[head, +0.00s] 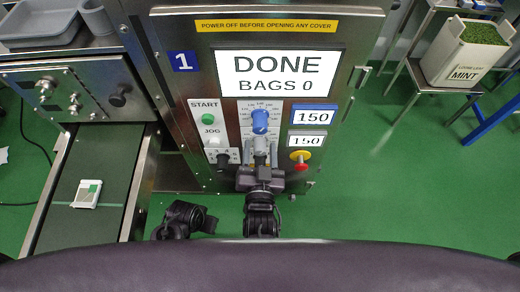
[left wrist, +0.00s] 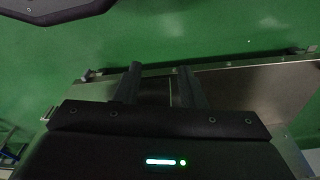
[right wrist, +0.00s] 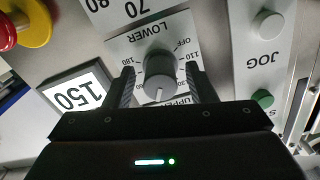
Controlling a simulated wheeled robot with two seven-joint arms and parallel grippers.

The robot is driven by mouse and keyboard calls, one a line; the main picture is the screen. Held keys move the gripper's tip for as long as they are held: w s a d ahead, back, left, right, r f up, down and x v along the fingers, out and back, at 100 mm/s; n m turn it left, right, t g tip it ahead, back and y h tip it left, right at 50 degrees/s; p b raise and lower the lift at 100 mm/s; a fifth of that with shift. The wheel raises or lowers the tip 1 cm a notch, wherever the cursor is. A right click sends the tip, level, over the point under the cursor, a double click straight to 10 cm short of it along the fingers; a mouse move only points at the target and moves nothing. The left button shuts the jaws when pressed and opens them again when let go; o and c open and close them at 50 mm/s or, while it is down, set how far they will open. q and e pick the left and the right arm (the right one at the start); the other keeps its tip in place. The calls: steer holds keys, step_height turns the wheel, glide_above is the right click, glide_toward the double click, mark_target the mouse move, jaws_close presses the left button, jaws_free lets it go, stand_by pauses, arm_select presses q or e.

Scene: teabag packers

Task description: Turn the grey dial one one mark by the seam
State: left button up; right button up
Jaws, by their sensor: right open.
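The grey dial (head: 261,146) is on the machine's front panel, below the blue dial (head: 260,121). In the right wrist view the grey dial (right wrist: 160,66) appears upside down, with a pale pointer line toward the bottom of the picture and numbers around it. My right gripper (head: 262,153) is open, with one finger on each side of the grey dial; whether they touch it I cannot tell. My left gripper (left wrist: 158,72) is open and empty, over the floor and a metal edge in the left wrist view.
A display (head: 276,73) reads DONE, BAGS 0. Two small displays (head: 313,115) read 150. A red and yellow stop knob (head: 300,158) is right of the dial; a green START button (head: 208,119) is left. A conveyor (head: 60,185) carries a teabag packet (head: 88,194).

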steer(key=s, duration=0.8)
steer(key=shift+w, duration=0.1)
stand_by(0.3)
